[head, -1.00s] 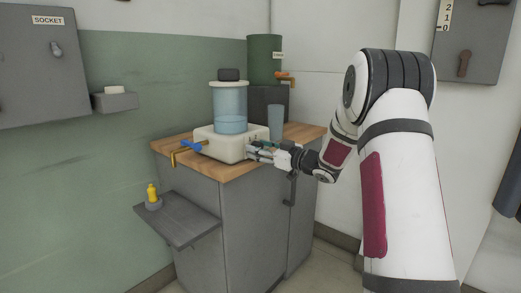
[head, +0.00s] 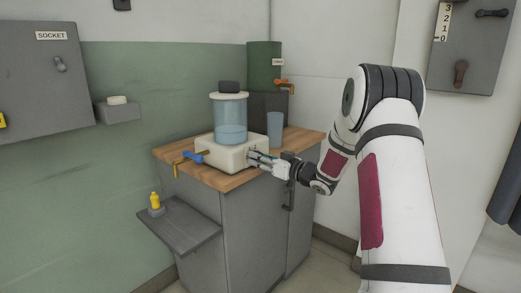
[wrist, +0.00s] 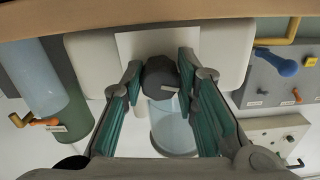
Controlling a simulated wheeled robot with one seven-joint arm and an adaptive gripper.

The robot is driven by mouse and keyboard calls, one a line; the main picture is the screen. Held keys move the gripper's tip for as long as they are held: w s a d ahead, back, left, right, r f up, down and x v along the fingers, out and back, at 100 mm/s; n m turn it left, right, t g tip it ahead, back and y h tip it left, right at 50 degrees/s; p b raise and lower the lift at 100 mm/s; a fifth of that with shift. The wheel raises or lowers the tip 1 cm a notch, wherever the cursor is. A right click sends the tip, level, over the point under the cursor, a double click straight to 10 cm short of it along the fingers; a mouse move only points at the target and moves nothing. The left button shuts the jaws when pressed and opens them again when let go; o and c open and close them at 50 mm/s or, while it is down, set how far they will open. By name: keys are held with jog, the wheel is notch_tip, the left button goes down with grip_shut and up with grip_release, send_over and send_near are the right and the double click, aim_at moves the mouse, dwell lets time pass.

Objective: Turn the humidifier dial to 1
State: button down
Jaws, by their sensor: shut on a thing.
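The humidifier has a pale box base (head: 222,156) with a clear blue water tank (head: 230,122) on top. It stands on the wooden counter. My gripper (head: 256,158) reaches the right-hand front face of the base from the right. In the wrist view, which is upside down, my gripper's teal fingers (wrist: 160,72) are shut on the dark grey dial (wrist: 161,80), one on each side. The dial has a small pale mark. A white plate (wrist: 128,45) lies behind the dial. I cannot read any numbers on it, so the setting cannot be told.
A blue-handled brass tap (head: 190,156) is left of the base. A blue glass (head: 275,129) and a green container (head: 264,66) stand behind. A numbered wall box (head: 468,50) is at right.

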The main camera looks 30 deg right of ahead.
jog(key=m+p, duration=0.4)
jog(key=p, duration=0.2)
jog(key=shift+s+r, duration=0.1)
jog(key=shift+r, duration=0.1)
jog(key=m+p, duration=0.3)
jog(key=m, duration=0.1)
jog(key=shift+f+p, duration=0.15)
jog(key=shift+p, duration=0.2)
jog(key=shift+m, duration=0.4)
jog(key=c, duration=1.2)
grip_release()
jog(key=shift+c, duration=0.2)
jog(key=v, duration=1.2)
